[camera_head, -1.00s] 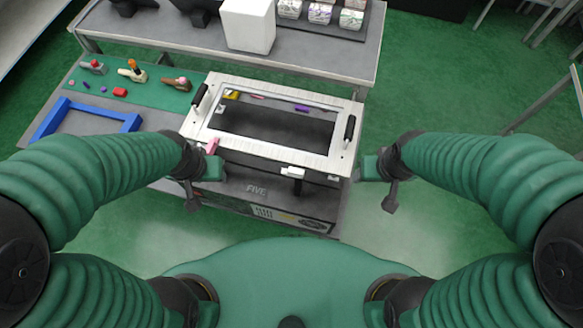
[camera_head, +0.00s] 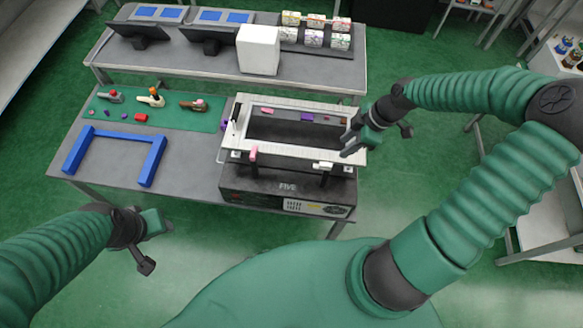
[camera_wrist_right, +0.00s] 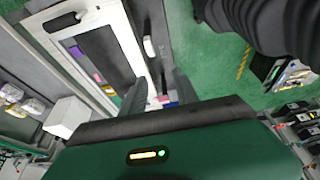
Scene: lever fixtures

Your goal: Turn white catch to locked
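The white catch (camera_head: 322,165) is a small white piece on the front edge of the white-framed lid (camera_head: 290,150), right of the pink catch (camera_head: 253,155). The lid sits on a dark box (camera_head: 285,190) marked FIVE. My right gripper (camera_head: 347,150) is over the lid's right end, above and right of the white catch and apart from it.
A blue U-shaped frame (camera_head: 118,137) lies left of the box. A green mat (camera_head: 170,112) behind it holds several small objects. A white block (camera_head: 258,50), dark screens and small boxes stand on the rear table. Bare tabletop lies between the blue frame and the lid.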

